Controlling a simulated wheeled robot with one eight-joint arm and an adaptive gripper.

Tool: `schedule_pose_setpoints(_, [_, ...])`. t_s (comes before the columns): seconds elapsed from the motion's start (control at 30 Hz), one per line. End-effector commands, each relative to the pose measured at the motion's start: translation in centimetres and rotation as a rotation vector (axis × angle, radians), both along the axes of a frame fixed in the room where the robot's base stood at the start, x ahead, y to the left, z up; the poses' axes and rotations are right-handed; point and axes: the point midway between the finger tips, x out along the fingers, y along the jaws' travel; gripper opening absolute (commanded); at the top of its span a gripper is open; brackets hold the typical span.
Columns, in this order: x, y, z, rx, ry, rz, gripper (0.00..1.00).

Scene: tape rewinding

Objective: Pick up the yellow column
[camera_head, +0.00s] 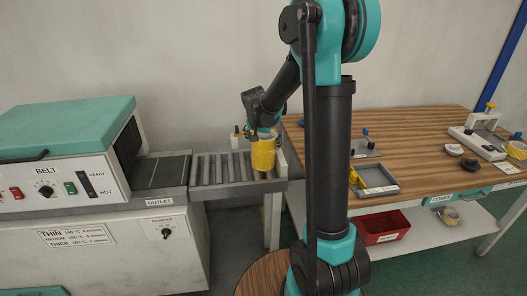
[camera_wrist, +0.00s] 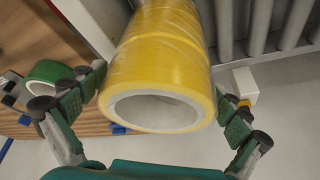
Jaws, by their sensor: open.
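The yellow column (camera_head: 263,154) stands at the right end of the roller conveyor in the head view. In the wrist view the yellow column (camera_wrist: 165,65) looks like a shiny wrapped cylinder with a pale hollow core facing the camera. My gripper (camera_wrist: 160,110) is open, with one green-padded finger on each side of the column's near end. Gaps show between the fingers and the column. In the head view my gripper is at the column's top, its fingers mostly hidden by my arm.
The roller conveyor (camera_head: 219,169) leads from the belt machine (camera_head: 72,170). A wooden table (camera_head: 423,148) stands to the right with a grey tray (camera_head: 374,181) and fixtures. A red bin (camera_head: 382,227) sits on its lower shelf. A green roll (camera_wrist: 48,74) lies beside my left finger in the wrist view.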

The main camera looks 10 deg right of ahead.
Motion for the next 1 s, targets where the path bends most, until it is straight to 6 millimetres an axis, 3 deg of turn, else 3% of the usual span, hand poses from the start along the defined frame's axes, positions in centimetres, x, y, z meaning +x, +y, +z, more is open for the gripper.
schedule_pose_setpoints(0.23, [0.03, -0.02, -0.06, 0.000, 0.000, 0.000, 0.97])
schedule_pose_setpoints(0.73, [0.04, -0.03, -0.01, 0.000, 0.000, 0.000, 0.37])
schedule_pose_setpoints(1.0, [0.05, -0.02, 0.09, 0.000, 0.000, 0.000, 0.37])
